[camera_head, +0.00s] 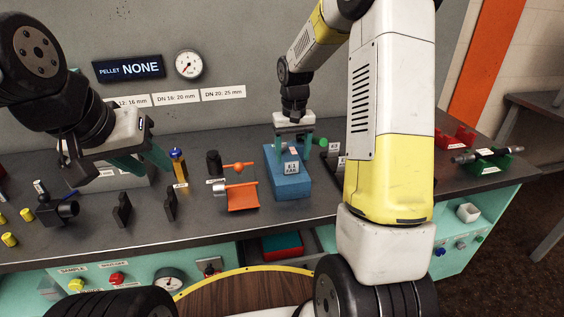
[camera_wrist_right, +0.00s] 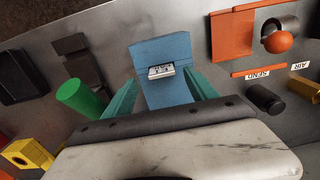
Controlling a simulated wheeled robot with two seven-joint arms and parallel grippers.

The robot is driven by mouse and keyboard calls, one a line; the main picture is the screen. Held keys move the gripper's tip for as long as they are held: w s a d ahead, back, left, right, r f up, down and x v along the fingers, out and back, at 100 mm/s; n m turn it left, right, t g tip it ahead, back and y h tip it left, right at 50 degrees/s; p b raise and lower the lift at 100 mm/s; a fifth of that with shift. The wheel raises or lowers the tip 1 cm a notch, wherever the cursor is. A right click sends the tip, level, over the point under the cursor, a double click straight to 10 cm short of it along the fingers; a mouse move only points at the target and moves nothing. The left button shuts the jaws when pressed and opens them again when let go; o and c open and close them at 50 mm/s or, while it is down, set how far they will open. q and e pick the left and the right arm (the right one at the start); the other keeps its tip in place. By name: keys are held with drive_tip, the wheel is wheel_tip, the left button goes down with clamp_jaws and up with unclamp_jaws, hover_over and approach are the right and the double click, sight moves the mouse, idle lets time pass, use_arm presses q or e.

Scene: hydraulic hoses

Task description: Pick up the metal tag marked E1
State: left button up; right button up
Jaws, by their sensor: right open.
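A small pale tag (camera_head: 291,167) with dark marking, which looks like E1, is on a blue block (camera_head: 290,187) on the bench. In the right wrist view the tag (camera_wrist_right: 162,71) shows on the blue block (camera_wrist_right: 165,48), between the two green fingers. My right gripper (camera_head: 293,145) is open and points down over the back of the blue block, with nothing held. Whether its fingers touch the block cannot be told. My left gripper (camera_head: 153,167) is open and empty over the left part of the bench, well away from the tag.
A green cylinder (camera_wrist_right: 82,99) lies beside the right gripper. An orange stand (camera_head: 242,196) with an orange ball and a black cylinder (camera_head: 213,162) are left of the blue block. A brass fitting with a blue top (camera_head: 179,168) stands near the left gripper. Red and green holders (camera_head: 487,163) are at right.

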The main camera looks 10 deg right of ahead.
sight(292, 163)
drive_tip(key=f, duration=0.3)
drive_tip(key=shift+a+f, duration=0.2)
drive_tip(key=shift+f, duration=0.1)
clamp_jaws()
drive_tip(key=shift+r, duration=0.15)
drive_tip(key=shift+r, duration=1.7)
drive_tip(key=shift+s, duration=0.6)
